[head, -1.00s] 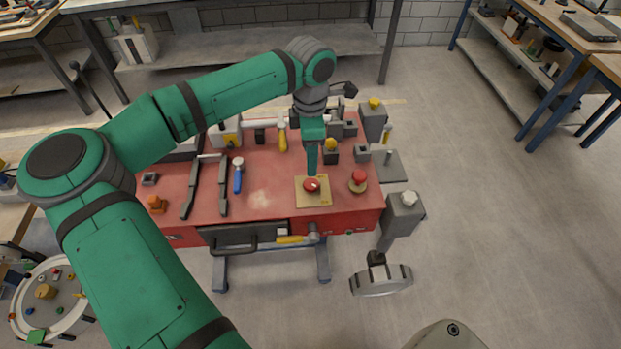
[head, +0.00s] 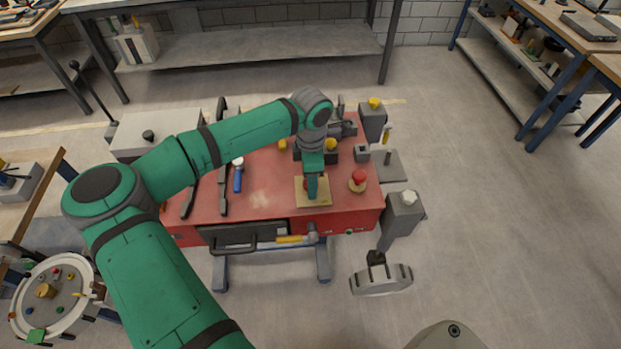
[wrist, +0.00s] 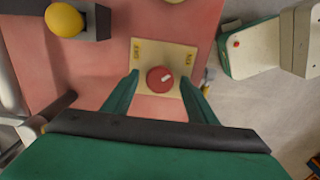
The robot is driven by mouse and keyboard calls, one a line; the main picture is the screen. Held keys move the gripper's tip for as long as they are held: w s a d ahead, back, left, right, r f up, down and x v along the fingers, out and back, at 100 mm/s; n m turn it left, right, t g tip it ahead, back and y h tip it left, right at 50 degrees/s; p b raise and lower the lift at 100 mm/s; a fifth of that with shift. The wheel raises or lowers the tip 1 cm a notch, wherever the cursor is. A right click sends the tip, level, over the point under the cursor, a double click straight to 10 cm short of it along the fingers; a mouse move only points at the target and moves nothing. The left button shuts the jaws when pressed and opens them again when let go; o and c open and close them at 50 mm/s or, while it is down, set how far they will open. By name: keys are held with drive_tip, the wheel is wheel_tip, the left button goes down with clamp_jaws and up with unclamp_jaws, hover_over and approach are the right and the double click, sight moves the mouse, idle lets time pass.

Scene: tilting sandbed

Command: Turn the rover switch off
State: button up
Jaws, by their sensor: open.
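The switch is a round red knob (wrist: 160,79) with a white mark on a tan square plate, seen in the wrist view. The plate (wrist: 165,53) carries dark lettering at left and right, which looks like OFF on the left. The white mark points toward the right-hand lettering. My gripper (wrist: 160,84) is open, one finger on each side of the knob, with gaps showing. I cannot tell whether it is down at knob height. In the head view my gripper (head: 312,192) is over the plate (head: 326,200) and hides most of the knob.
The plate is on a red bench (head: 265,205). A red mushroom button (head: 358,177) stands just right of it. A grey box with a yellow ball (head: 331,145) is behind. A blue-handled tool (head: 238,178) lies to the left. A drawer (head: 240,236) is in the bench front.

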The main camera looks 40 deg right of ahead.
drive_tip(key=c, duration=1.1)
drive_tip(key=shift+o, duration=0.2)
drive_tip(key=shift+w, duration=0.1)
drive_tip(key=shift+n, duration=0.3)
drive_tip(key=n, duration=0.4)
drive_tip(key=shift+n, duration=0.3)
drive_tip(key=n, duration=0.3)
drive_tip(key=shift+n, duration=0.3)
drive_tip(key=n, duration=0.9)
